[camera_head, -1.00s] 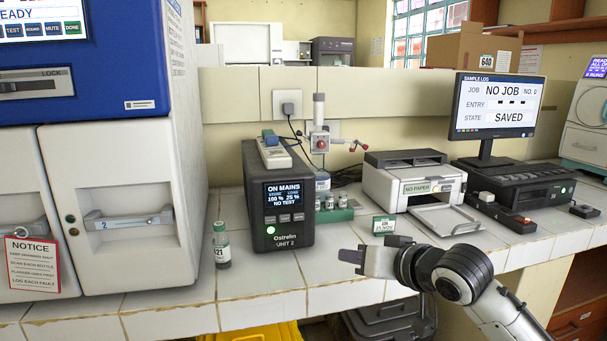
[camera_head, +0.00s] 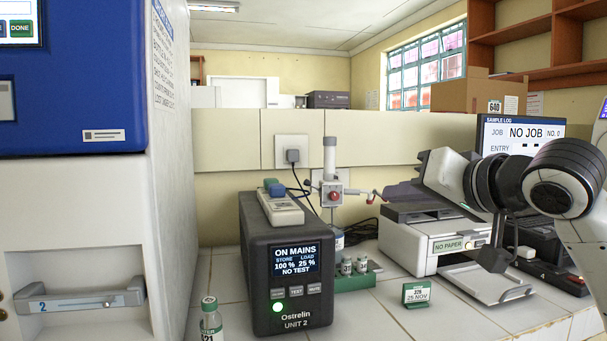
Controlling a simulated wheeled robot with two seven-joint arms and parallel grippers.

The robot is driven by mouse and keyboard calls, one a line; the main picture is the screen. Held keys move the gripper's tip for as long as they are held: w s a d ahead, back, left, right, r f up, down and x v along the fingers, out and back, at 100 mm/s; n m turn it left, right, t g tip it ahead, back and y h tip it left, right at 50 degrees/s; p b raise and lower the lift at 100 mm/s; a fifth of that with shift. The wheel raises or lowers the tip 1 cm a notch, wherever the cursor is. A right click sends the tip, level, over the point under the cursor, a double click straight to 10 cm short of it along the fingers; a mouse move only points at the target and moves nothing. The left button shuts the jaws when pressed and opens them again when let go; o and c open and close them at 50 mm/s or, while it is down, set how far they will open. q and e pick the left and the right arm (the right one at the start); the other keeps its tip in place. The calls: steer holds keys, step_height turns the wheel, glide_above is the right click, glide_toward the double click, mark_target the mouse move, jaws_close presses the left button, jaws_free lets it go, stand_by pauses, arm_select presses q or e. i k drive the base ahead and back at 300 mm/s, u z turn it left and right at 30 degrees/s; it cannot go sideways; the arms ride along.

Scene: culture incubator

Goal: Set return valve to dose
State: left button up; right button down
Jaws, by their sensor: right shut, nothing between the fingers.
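A metal valve assembly (camera_head: 333,192) stands behind the dark Ostrelin unit, with an upright cylinder on top and a red-centred block. My right gripper (camera_head: 392,193) is shut and empty, raised above the printer and pointing left. Its tip is close to the arm's reddish end; I cannot tell whether they touch. My left gripper is out of view.
The Ostrelin unit (camera_head: 290,262) stands in front of the valve, carrying a small device (camera_head: 281,207). A green rack of vials (camera_head: 355,279), a green date card (camera_head: 416,292) and a printer (camera_head: 425,248) stand to the right. A capped bottle (camera_head: 211,320) stands at the front left.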

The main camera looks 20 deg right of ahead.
mark_target(306, 183)
steer(key=i, duration=0.95)
